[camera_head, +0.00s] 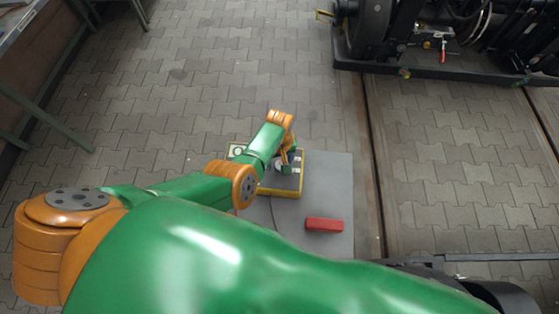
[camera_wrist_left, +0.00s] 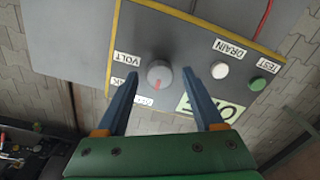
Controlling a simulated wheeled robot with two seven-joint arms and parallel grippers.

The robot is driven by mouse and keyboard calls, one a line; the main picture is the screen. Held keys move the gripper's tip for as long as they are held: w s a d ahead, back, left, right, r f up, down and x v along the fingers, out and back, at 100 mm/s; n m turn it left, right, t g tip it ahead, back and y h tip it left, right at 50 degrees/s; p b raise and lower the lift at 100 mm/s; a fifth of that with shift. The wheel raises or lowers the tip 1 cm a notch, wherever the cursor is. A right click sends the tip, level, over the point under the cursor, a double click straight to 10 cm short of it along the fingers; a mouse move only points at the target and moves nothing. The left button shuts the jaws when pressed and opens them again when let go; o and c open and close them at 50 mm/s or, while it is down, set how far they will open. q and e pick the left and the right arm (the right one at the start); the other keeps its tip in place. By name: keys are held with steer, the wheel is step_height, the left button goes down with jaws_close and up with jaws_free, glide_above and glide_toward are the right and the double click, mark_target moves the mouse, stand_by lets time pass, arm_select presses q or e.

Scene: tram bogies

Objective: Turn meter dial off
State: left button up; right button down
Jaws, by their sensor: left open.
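The meter (camera_head: 268,192) is a dark grey box with yellow edges, low on a grey mat in the head view. In the left wrist view its panel (camera_wrist_left: 185,40) carries a round grey dial (camera_wrist_left: 160,72) with a red mark toward the picture's bottom. Upside-down labels surround the dial; one reads VOLT, others are partly hidden by a finger. My left gripper (camera_head: 286,164) is over the meter. Its two blue fingers are open, one on each side of the dial in the left wrist view; contact cannot be told. My right gripper is not in view.
White (camera_wrist_left: 220,69) and green (camera_wrist_left: 258,84) buttons sit on the panel near DRAIN and TEST labels. A red block (camera_head: 324,225) lies on the grey mat (camera_head: 333,180). A dark bogie (camera_head: 440,72) stands upper right, a bench (camera_head: 28,60) upper left. Paving between is clear.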

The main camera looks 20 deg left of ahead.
mark_target(279, 165)
arm_select(q)
step_height(279, 165, up, 7)
steer(key=p, duration=0.4)
steer(key=shift+r, duration=0.1)
